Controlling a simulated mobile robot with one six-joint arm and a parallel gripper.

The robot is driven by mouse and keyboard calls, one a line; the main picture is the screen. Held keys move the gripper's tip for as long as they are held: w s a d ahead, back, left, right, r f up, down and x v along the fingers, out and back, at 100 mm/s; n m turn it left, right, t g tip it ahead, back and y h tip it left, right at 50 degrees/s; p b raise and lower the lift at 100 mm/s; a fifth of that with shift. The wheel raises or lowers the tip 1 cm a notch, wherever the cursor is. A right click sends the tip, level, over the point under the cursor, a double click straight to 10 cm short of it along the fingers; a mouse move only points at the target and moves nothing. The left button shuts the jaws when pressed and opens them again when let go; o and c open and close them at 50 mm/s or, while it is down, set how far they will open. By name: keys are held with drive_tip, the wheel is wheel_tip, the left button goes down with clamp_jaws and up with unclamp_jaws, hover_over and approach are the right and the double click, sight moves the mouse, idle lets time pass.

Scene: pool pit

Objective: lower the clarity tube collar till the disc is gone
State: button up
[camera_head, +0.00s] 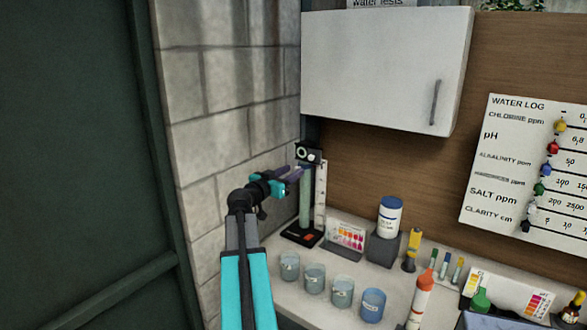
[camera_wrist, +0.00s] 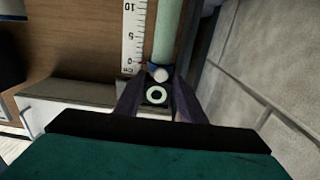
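The clarity tube (camera_head: 305,199) is a pale green upright cylinder on a black base (camera_head: 301,236), beside a white scale (camera_head: 321,190). Its black collar (camera_head: 308,152), with a white ring on its face, is at the top of the tube. My gripper (camera_head: 299,171) is at the tube's upper end, just below the collar's face in this view. In the wrist view, the dark fingers stand apart on either side of the white ring (camera_wrist: 156,95) and a small white and blue knob (camera_wrist: 160,74). I see no firm contact. The disc inside the tube cannot be made out.
A white wall cabinet (camera_head: 385,66) hangs above the tube. A block wall (camera_head: 205,110) is close on the left. Several cups (camera_head: 314,278), a colour card (camera_head: 346,238) and a white bottle (camera_head: 389,216) stand on the counter. A water log board (camera_head: 530,170) hangs at right.

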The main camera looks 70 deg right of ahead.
drive_tip(key=shift+x, duration=0.95)
clamp_jaws()
